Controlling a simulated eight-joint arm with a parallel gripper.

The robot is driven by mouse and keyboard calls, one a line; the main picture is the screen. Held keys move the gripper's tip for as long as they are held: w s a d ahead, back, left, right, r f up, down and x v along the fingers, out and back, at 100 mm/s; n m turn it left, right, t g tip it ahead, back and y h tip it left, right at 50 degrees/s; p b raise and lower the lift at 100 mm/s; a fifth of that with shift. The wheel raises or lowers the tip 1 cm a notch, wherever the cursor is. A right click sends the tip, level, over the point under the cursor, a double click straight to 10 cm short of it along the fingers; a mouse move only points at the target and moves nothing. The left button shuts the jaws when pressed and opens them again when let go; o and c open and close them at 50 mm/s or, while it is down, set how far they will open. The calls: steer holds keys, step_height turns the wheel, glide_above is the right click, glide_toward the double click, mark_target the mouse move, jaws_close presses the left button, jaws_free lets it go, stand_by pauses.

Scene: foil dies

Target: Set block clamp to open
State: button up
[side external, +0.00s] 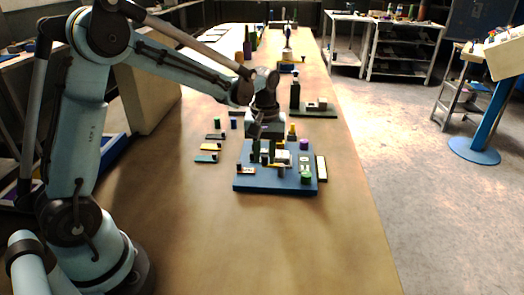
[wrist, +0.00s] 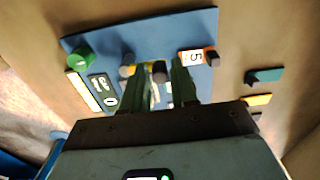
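A blue board (side external: 270,183) lies on the wooden bench and carries several small fittings. My gripper (side external: 262,160) points down over the board's middle. In the wrist view my gripper (wrist: 160,66) has two dark green fingers standing apart. Dark round posts (wrist: 158,70) and a pale, partly yellow part (wrist: 156,92) show between the fingers, which partly hide them. I cannot tell whether the fingers touch anything. No part can be clearly identified as the block clamp, and its setting is not readable.
On the board are a green knob (side external: 306,177), a purple knob (side external: 304,145), a label reading 5 (wrist: 191,57) and a dark display plate (wrist: 102,92). Small coloured plates (side external: 206,159) lie left of the board. A green base with a dark post (side external: 295,95) stands behind. The near bench is clear.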

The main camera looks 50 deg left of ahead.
steer(key=shift+o, duration=1.1)
steer(key=shift+r, duration=0.1)
step_height(320, 180, up, 12)
steer(key=m+t, duration=0.4)
steer(key=m, duration=0.1)
glide_toward(265, 156)
steer(key=s+d+r, duration=0.3)
steer(key=s, duration=0.1)
steer(key=s+d+f+m+t, duration=0.2)
steer(key=s+f+m+t, duration=0.1)
steer(key=s, duration=0.3)
steer(key=shift+d+f+m, duration=0.15)
steer(key=shift+f+m, duration=0.3)
steer(key=shift+m, duration=0.15)
